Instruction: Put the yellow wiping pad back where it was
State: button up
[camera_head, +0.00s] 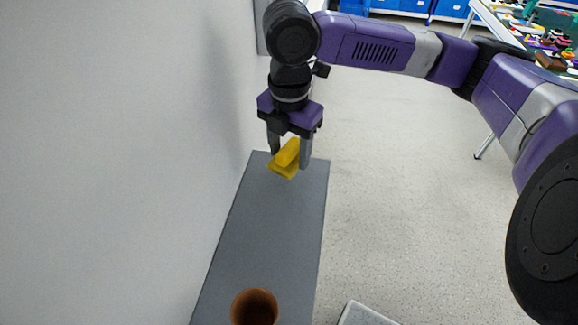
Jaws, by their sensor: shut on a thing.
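The yellow wiping pad (284,166) is at the far end of a narrow grey shelf (265,227). My gripper (289,154) points down and is shut on the pad, with one finger on each side of it. The pad looks tilted between the fingers. From this one view I cannot tell whether its lower edge touches the shelf or hangs a little above it.
A brown round cup or pot (255,307) stands at the near end of the shelf. A pale wall (120,150) runs along the shelf's left side. The shelf's middle is clear. A light tray-like object (364,314) shows at the bottom. A table with many small items (540,35) is at the upper right.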

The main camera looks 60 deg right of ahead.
aim_at(290, 146)
jog(key=shift+f, duration=2.75)
jog(key=shift+f, duration=0.1)
jog(key=shift+f, duration=0.1)
jog(key=o, duration=1.3)
notch_tip(290, 146, up, 12)
jog(key=shift+r, duration=0.25)
